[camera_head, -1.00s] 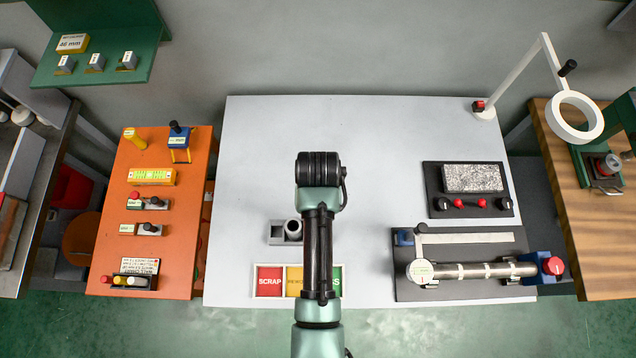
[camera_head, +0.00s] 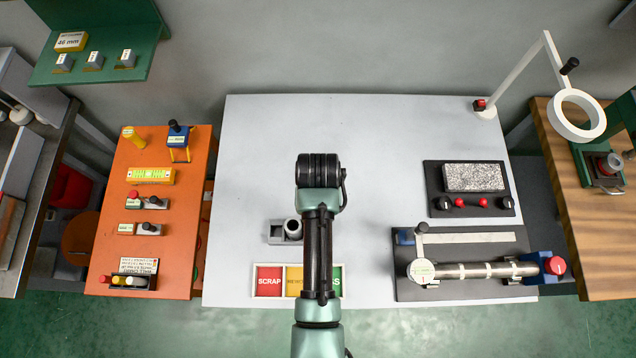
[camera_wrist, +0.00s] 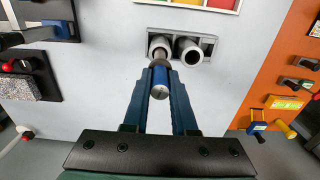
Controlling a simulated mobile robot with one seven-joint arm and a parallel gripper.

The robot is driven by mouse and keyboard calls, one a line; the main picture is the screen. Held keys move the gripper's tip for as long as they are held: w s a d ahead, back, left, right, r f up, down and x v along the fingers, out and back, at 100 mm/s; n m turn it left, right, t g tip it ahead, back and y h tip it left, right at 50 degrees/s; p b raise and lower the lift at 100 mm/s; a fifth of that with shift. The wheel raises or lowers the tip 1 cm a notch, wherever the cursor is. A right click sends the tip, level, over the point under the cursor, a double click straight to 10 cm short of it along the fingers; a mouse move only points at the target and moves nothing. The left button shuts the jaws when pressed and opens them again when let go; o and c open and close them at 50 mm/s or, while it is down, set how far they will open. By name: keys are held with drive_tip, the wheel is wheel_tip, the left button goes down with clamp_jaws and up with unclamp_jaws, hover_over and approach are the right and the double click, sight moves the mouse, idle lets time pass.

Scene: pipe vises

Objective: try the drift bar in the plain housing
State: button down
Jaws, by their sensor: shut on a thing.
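In the wrist view my gripper (camera_wrist: 160,74) is shut on the drift bar (camera_wrist: 160,80), a short bar with a blue band and a steel end. The bar's far end overlaps the mouth of the left of two grey round housings (camera_wrist: 159,44); I cannot tell whether it is inside. The other housing (camera_wrist: 189,50) stands beside it with its dark bore showing. Both sit on a grey block, which also shows in the head view (camera_head: 275,232). I cannot tell which housing is the plain one. In the head view my arm hides the gripper and bar.
A sorting strip with red, yellow and green fields (camera_head: 269,281) lies near the table's front edge. A long steel pipe fixture (camera_head: 475,271) and a granite block (camera_head: 473,178) are at the right. An orange bench (camera_head: 155,215) stands at the left. The table's back left is clear.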

drive_tip(key=shift+f+b, duration=0.3)
drive_tip(key=shift+f, duration=0.3)
idle(0.5)
drive_tip(key=c, duration=1)
unclamp_jaws()
drive_tip(key=shift+c, duration=0.2)
